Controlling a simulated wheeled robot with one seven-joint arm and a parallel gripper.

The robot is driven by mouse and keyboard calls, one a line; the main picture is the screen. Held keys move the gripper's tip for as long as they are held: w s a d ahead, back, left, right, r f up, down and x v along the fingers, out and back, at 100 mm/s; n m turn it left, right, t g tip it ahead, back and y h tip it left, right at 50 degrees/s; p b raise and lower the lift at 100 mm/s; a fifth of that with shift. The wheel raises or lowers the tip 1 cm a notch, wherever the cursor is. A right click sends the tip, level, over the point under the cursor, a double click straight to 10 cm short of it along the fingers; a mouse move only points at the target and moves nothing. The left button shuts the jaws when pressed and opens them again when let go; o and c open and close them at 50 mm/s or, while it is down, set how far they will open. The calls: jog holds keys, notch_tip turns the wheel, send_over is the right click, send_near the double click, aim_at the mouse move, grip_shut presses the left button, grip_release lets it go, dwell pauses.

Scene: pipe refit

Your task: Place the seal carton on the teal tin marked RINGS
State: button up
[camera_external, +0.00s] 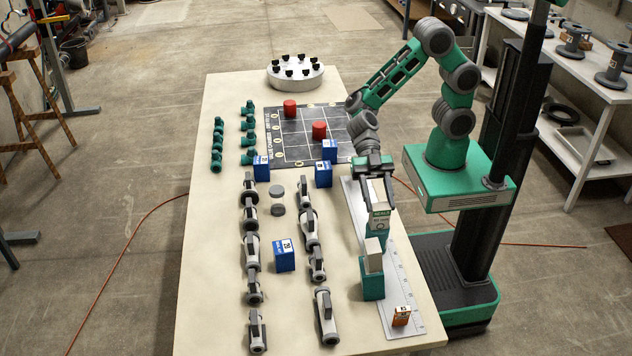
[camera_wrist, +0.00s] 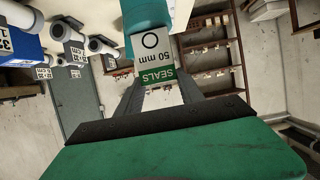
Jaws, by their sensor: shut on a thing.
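The seal carton (camera_external: 380,220), white with a green SEALS band and 50 mm print, is upright between the fingers of my gripper (camera_external: 376,184). The carton's label also shows in the wrist view (camera_wrist: 154,58), between the two dark fingers. A teal tin (camera_external: 384,239) shows just below the carton, mostly hidden by it; I cannot tell whether they touch. Another teal tin (camera_external: 372,284) stands nearer the front, with a pale block (camera_external: 373,256) on or behind it. I cannot read RINGS on either tin.
A grey ruled strip (camera_external: 390,334) lies along the table's right side, with a small orange box (camera_external: 401,316) near its front. Blue boxes (camera_external: 284,256) and rows of grey valves (camera_external: 326,312) stand to the left. A dark gridded board (camera_external: 290,138) with red cylinders lies farther back.

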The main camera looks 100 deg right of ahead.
jog(key=shift+f, duration=0.25)
jog(key=o, duration=1.4)
jog(key=shift+r, duration=0.1)
jog(key=shift+r, duration=0.3)
jog(key=v, duration=1.2)
jog(key=d+f+m+t+h, duration=0.2)
jog(key=d+f+m+h, duration=0.4)
jog(key=m+h, duration=0.1)
jog(key=s+d+m+h, duration=0.1)
jog(key=d+m+h, duration=0.1)
jog(key=d+m, duration=0.1)
jog(key=s+d+m+h, duration=0.2)
jog(key=d+m, duration=0.2)
jog(key=d, duration=0.2)
jog(key=s+d+m+t+h, duration=0.1)
jog(key=d+m+h, duration=0.1)
jog(key=d+m, duration=0.2)
jog(key=shift+s+d+r, duration=0.1)
jog(key=shift+s+d, duration=0.1)
jog(key=shift+d, duration=0.4)
